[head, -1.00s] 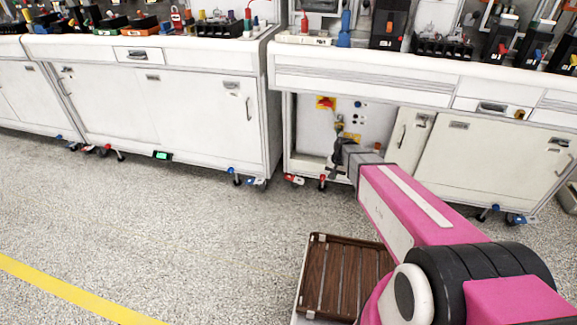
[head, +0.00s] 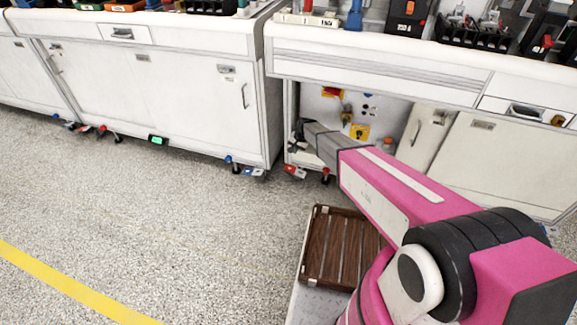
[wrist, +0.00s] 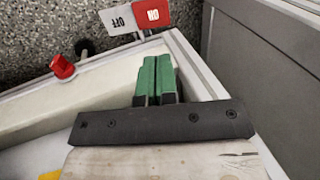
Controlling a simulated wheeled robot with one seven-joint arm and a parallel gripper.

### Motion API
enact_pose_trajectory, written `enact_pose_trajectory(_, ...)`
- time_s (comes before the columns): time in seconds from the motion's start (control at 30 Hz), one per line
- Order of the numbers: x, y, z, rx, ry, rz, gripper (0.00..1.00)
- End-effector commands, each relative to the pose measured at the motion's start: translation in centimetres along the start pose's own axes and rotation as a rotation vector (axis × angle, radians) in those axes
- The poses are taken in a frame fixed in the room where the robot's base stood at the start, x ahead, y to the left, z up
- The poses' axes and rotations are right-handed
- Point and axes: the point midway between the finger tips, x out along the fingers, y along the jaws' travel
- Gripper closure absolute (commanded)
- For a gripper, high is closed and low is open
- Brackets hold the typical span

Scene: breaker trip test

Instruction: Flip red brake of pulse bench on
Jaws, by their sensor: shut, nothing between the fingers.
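The red brake (head: 294,171) is a small red-and-white pedal low at the bench's left front caster in the head view. In the wrist view its red ON half (wrist: 153,13) and white OFF half (wrist: 119,20) show at the top edge. My gripper (head: 300,128) is at the left side of the bench's open bay, above the brake. In the wrist view its green fingers (wrist: 157,62) are shut together and empty, pointing toward the pedal and apart from it in the picture. Which half is pressed down I cannot tell.
A red knob (wrist: 62,67) stands beside a pale frame rail in the wrist view. A grey panel (wrist: 275,70) is at the right. The left bench has a blue brake (head: 252,171) close by. A slatted wooden tray (head: 340,245) is near my base; open floor lies left.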

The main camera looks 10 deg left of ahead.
Motion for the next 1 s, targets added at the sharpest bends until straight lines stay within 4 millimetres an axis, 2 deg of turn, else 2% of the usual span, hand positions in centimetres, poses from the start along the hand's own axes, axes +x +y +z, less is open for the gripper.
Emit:
enact_pose_trajectory(0.17, 0.8, 0.0, -0.1, 0.0, -0.001, 0.001, 1.0)
enact_pose_trajectory(0.27, 2.1, 0.0, -0.1, 0.0, -0.001, 0.001, 1.0)
enact_pose_trajectory(0.7, 10.2, 0.0, -0.2, -0.001, -0.001, 0.001, 1.0)
enact_pose_trajectory(0.8, 11.7, 0.0, -0.1, -0.001, -0.001, 0.001, 1.0)
enact_pose_trajectory(1.0, 13.5, 0.0, -0.1, -0.001, 0.0, 0.001, 1.0)
